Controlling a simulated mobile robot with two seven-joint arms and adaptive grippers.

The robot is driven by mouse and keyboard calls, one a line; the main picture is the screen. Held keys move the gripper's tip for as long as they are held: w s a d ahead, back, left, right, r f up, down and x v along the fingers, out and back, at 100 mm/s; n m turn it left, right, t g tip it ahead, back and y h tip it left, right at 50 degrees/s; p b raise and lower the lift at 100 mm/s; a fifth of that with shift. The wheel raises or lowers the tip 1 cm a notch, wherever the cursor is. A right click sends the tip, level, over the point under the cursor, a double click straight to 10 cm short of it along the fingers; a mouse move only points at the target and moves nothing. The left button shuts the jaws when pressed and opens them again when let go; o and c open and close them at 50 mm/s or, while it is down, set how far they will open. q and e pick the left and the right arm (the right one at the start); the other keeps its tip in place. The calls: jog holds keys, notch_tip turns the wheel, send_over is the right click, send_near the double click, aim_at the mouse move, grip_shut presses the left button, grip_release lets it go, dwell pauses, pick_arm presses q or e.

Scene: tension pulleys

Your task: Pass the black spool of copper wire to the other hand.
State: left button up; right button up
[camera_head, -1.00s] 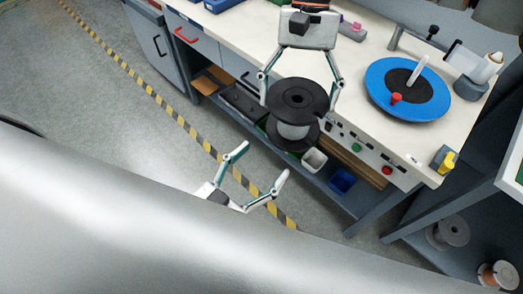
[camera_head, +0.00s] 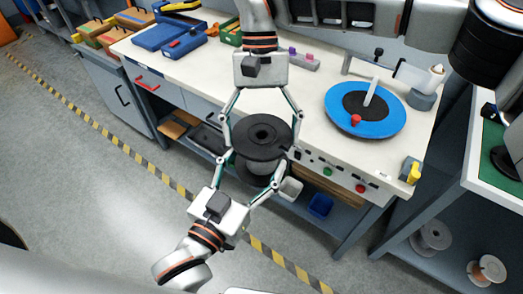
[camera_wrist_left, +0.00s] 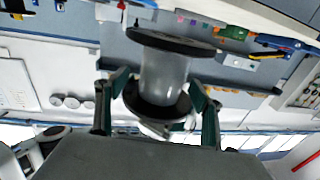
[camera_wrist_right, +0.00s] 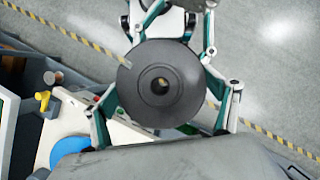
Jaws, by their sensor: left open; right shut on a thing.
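The spool (camera_head: 262,135) has black flanges and a grey-looking winding; no copper colour shows. It is held in the air in front of the workbench. My right gripper (camera_head: 262,148), coming from the top of the head view, is shut on the spool with one finger on each side. My left gripper (camera_head: 250,176), from the lower left, is open with its fingers either side of the spool's lower part. In the left wrist view the spool (camera_wrist_left: 163,75) stands between the open fingers; contact is unclear. The right wrist view shows its flange (camera_wrist_right: 160,83) face-on.
The workbench (camera_head: 310,110) carries a blue turntable (camera_head: 393,122) with a post, and trays at the back left. A lower shelf at right holds a grey spool (camera_head: 431,238) and a copper-coloured spool (camera_head: 487,270). Open floor (camera_head: 90,190) lies left.

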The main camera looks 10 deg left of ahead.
pick_arm(q)
jog(key=shift+x, duration=1.55)
jog(key=c, duration=1.5)
jog(key=shift+r, duration=0.15)
jog(key=c, duration=0.3)
pick_arm(e)
jog(key=o, duration=1.6)
jog(key=shift+o, duration=0.2)
jog(key=shift+r, duration=0.1)
